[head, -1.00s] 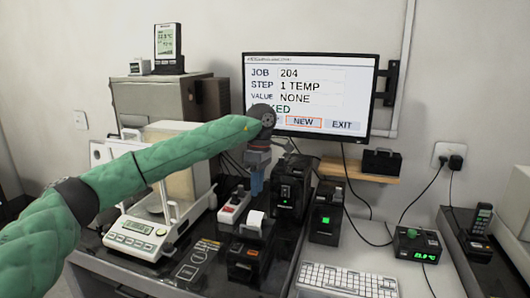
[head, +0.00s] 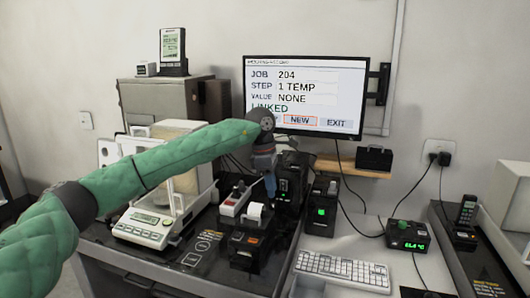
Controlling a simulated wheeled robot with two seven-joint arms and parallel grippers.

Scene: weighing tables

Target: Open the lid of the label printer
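The likely label printer (head: 243,252) is a small black box on the dark bench, with a white paper roll (head: 254,211) at its top and an orange mark on its front. I cannot tell how its lid stands. My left gripper (head: 270,190) points down from the green-sleeved arm, just above and behind the paper roll, in front of a taller black device (head: 291,184). Its fingers look narrow and blurred; I see nothing held, and cannot tell if they touch anything. My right gripper is out of view.
A balance (head: 142,229) stands left, and a grey box with a red button (head: 236,200) is behind the printer. A black unit with a green light (head: 320,210), a keyboard (head: 342,271) and a monitor (head: 305,95) are right and behind. Cables run along the wall.

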